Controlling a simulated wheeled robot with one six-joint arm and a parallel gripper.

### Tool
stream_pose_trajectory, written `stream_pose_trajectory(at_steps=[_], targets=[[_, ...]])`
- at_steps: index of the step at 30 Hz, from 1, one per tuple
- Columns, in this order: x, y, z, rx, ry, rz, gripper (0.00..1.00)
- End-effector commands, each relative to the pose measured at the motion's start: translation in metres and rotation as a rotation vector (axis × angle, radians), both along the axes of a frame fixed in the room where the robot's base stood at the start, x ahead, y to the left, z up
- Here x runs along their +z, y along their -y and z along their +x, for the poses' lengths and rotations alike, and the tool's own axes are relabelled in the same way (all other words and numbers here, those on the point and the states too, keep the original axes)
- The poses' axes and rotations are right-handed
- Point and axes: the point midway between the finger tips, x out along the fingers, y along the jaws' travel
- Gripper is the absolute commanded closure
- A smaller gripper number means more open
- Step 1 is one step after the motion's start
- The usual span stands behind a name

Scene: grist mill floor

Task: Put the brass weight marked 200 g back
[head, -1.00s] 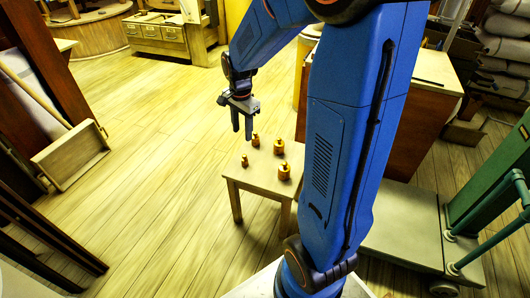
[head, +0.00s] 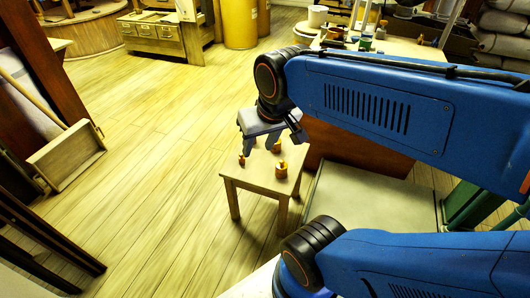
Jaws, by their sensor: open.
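Several brass weights stand on a small wooden stool (head: 262,185): a small one (head: 241,160) at the left, a larger one (head: 282,170) near the front right, and another (head: 277,146) at the back right. Their marks are too small to read, so I cannot tell which is the 200 g one. My gripper (head: 257,146) is open and points down over the back of the stool top, its fingers spread. It covers the spot where a fourth weight stood. I cannot tell whether anything is between the fingers.
A counter (head: 395,50) with a white pot and small coloured items stands behind my arm. A grey platform (head: 370,197) lies right of the stool. A wooden tray (head: 65,158) leans at the left. The floor (head: 165,140) left of the stool is clear.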

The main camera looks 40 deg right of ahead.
Motion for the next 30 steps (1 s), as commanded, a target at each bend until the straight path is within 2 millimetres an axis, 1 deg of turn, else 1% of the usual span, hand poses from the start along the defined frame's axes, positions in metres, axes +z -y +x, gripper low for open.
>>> stream_pose_trajectory(at_steps=[1, 3, 6, 9, 29, 30], targets=[[0.001, -0.001, -0.01, 0.038, 0.013, -0.013, 0.59], [0.001, -0.003, -0.019, 0.089, 0.025, -0.032, 0.59], [0.0, -0.004, -0.029, 0.135, 0.036, -0.05, 0.59], [0.0, -0.004, -0.033, 0.159, 0.042, -0.059, 0.59], [0.0, -0.004, -0.033, 0.162, 0.042, -0.06, 0.59], [0.0, -0.004, -0.033, 0.162, 0.042, -0.06, 0.68]])
